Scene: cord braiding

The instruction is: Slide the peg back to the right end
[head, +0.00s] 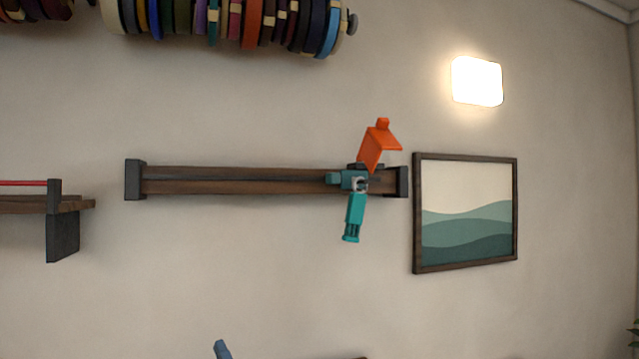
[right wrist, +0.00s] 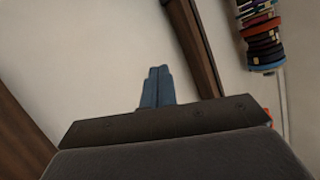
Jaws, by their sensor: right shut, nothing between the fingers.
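A long brown rail (head: 230,181) with a dark groove and dark end blocks is mounted on the wall. A teal slider (head: 354,205) with a grey round part sits on the rail near its right end, a little left of the right end block (head: 402,182). Its lower teal part hangs below the rail. An orange angled piece (head: 377,146) rises above it. I cannot tell which part is the peg. My right gripper (head: 222,349) shows only as a blue tip at the bottom edge, well below the rail. Its blue fingers (right wrist: 158,88) are shut and empty. My left gripper is out of view.
A bar of coloured rolls (head: 240,22) hangs above. A framed picture (head: 465,214) is right of the rail, under a lit wall lamp (head: 477,82). A wooden shelf with a red cord (head: 22,183) is at the left. The wall below the rail is mostly clear.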

